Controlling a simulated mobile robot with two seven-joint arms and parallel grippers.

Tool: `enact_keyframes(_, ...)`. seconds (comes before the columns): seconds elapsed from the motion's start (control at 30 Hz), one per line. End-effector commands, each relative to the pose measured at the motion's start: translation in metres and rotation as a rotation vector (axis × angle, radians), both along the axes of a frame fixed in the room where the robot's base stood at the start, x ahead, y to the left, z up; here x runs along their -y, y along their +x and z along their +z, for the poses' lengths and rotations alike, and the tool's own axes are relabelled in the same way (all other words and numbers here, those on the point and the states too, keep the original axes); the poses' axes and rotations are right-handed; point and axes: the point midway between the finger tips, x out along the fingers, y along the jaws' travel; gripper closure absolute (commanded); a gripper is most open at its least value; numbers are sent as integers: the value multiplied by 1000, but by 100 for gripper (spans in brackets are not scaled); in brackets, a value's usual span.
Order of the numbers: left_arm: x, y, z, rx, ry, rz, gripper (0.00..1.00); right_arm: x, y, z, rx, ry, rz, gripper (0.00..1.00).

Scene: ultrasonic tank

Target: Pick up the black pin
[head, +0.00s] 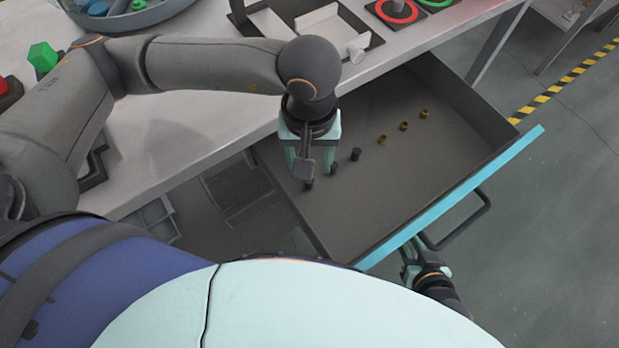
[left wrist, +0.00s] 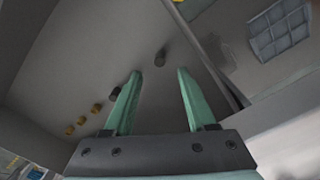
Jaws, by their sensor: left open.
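Small dark pins stand in a row in the open drawer. In the head view, one black pin (head: 356,154) is right of my left gripper (head: 310,174); two more dark pins (head: 333,168) (head: 308,184) show at its fingertips. My left gripper is open and points down over the drawer's left part. In the left wrist view, one dark pin (left wrist: 160,57) appears between and just beyond the fingertips (left wrist: 159,73). Another dark pin (left wrist: 115,94) is left of the left finger. My right gripper (head: 412,262) is by the drawer front; its jaws are unclear.
Three brass pins (head: 404,126) continue the row to the right. The grey drawer (head: 395,190) has low walls, a blue front (head: 460,195) and a dark handle (head: 468,222). The table (head: 190,125) overhangs its back. The drawer floor nearer the front is clear.

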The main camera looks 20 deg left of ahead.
Motion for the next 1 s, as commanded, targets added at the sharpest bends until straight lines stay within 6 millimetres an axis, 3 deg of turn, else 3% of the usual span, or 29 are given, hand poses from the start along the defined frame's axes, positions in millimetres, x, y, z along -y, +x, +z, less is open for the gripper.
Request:
enact_keyframes(0.4, 1, -4, -50, -1, 1, 0, 44, 0, 0, 2, 2, 1, -2, 73)
enact_keyframes(0.7, 1, -4, -54, 1, -1, -1, 45, 1, 0, 1, 1, 0, -2, 73)
enact_keyframes(1.0, 1, -4, -53, 1, -1, -1, 78, 1, -1, 1, -1, -2, -3, 73)
